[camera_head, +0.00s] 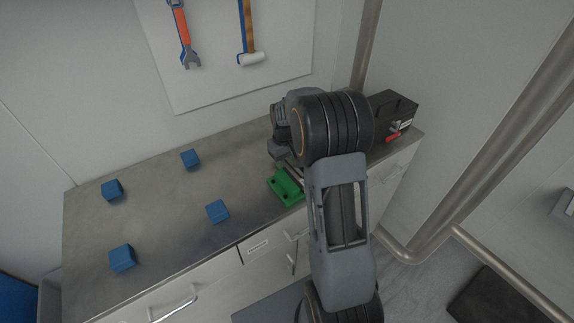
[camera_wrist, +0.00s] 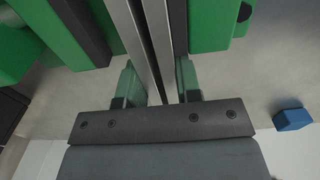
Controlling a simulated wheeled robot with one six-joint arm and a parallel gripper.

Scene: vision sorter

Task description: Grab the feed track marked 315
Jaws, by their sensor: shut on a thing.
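A silvery metal feed track (camera_wrist: 158,35) runs up the middle of the wrist view as parallel bright rails with a dark gap. No number is readable on it. My gripper (camera_wrist: 157,80) has a finger on each side of the track and is shut on it. Green parts of the sorter (camera_wrist: 213,22) lie on both sides of the track, with dark strips beside them. In the head view a green base (camera_head: 284,189) shows at the worktop's front edge, and my arm hides my gripper and most of the sorter.
Several blue cubes lie on the metal worktop (camera_head: 160,215); the nearest one (camera_head: 217,211) is left of the green base. A wrench (camera_head: 184,35) and hammer (camera_head: 248,35) hang on the wall board. The worktop between the cubes is clear.

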